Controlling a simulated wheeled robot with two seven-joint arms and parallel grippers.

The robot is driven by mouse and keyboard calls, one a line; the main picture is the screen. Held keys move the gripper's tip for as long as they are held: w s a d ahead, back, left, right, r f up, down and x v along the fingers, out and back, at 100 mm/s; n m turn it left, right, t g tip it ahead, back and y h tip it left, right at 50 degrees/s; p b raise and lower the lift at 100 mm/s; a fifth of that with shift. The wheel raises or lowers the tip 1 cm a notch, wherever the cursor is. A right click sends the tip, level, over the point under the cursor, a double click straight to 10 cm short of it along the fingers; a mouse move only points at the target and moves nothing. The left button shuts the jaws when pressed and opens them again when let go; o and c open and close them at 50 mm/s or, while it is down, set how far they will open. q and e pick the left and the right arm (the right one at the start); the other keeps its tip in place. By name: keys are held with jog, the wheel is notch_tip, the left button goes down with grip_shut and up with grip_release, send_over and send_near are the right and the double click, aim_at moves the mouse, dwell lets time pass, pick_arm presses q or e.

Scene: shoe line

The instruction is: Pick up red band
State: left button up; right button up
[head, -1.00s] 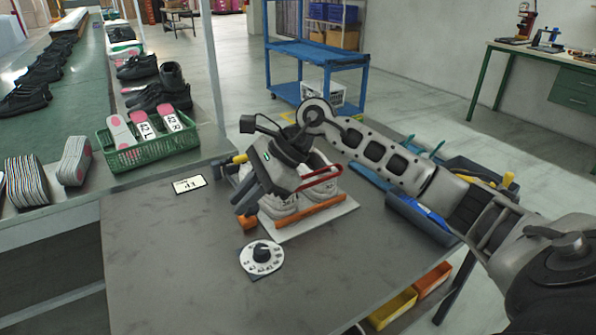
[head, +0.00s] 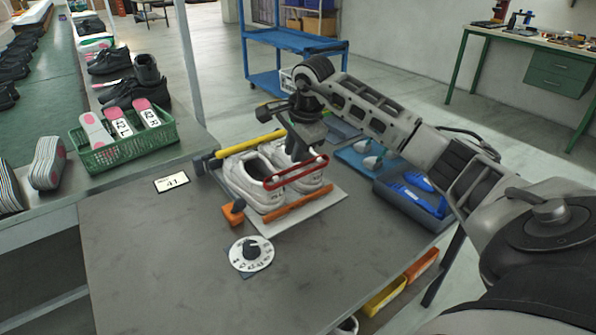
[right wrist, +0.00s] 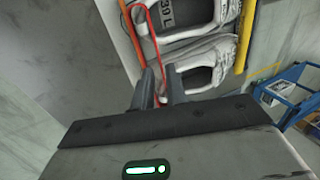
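The red band (head: 295,174) is a narrow loop running across the toe-side ends of a pair of white shoes (head: 243,180) on a light board (head: 305,208). In the right wrist view the red band (right wrist: 140,30) runs down towards my fingers. My right gripper (head: 302,152) is low over the right-hand shoe, near the band's right end. In the right wrist view my right gripper (right wrist: 161,92) has a gap between its dark fingers, with the band's end showing between them. Contact cannot be made out. My left gripper is not in view.
An orange bar (head: 297,205) and a yellow bar (head: 250,144) flank the shoes. A numbered dial (head: 251,254) and a card marked 41 (head: 172,182) lie on the grey table. Blue trays (head: 412,198) stand right; a green crate (head: 128,152) stands left. The table's front is clear.

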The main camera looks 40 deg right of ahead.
jog(key=shift+p+x, duration=0.4)
jog(key=shift+x, duration=2.3)
jog(key=shift+s, duration=0.1)
grip_shut()
